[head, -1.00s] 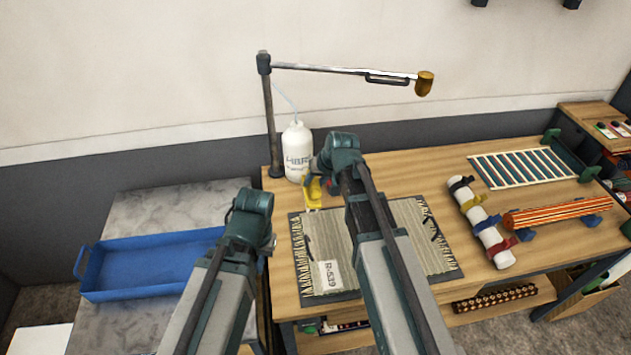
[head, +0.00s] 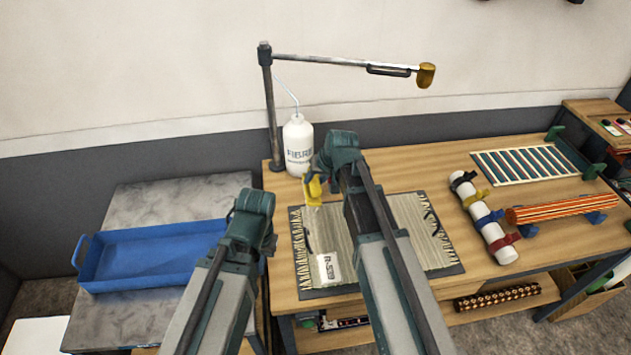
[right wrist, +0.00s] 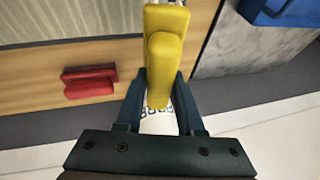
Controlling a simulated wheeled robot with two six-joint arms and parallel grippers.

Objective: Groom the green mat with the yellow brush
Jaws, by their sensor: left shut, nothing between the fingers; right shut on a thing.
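The mat (head: 332,236) is a pale grey-green piece with cream fringes at its left and right ends, lying on a dark board (head: 318,293) on the wooden table. My right forearm hides its middle. My right gripper (right wrist: 161,80) is shut on the yellow brush (right wrist: 166,55). In the head view the yellow brush (head: 313,188) shows at the mat's far left edge; I cannot tell whether it touches the mat. My left gripper (head: 266,243) is shut and empty, left of the mat; its fingers are mostly hidden.
A white bottle (head: 298,148) and a lamp post (head: 270,110) stand behind the mat. A blue tray (head: 150,258) lies on the grey table at left. A strapped white roll (head: 484,218), an orange roll (head: 560,208) and a striped rack (head: 525,164) are at right.

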